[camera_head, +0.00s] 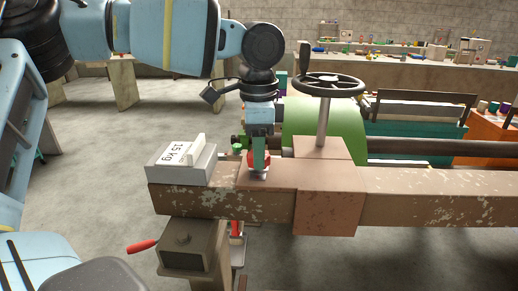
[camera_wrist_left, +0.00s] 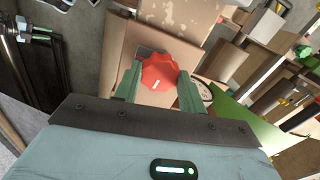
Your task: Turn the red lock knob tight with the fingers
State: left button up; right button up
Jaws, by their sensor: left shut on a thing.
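The red lock knob (camera_head: 259,157) sits on top of the rusty brown beam, left of the handwheel post. In the left wrist view the knob (camera_wrist_left: 159,72) is a scalloped red disc with a small pale mark on it. My left gripper (camera_head: 260,166) points straight down over the knob. In the left wrist view its two green fingers (camera_wrist_left: 160,85) stand on either side of the knob, shut on it. The knob's underside is hidden. My right gripper does not show in either view.
A grey 15 kg weight block (camera_head: 182,163) sits on the beam's left end, close to my left gripper. A handwheel (camera_head: 328,85) on a post stands just right. A red-handled lever (camera_head: 143,246) sticks out below the beam (camera_head: 420,196). Open floor lies to the left.

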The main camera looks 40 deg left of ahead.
pick_arm(q)
jog(key=m, duration=0.3)
jog(key=shift+m, duration=0.3)
jog(key=m, duration=0.4)
jog(key=shift+m, duration=0.3)
jog(key=m, duration=0.4)
jog(key=shift+m, duration=2.2)
jog(key=o, duration=1)
jog(key=shift+c, duration=0.2)
jog(key=shift+r, duration=0.1)
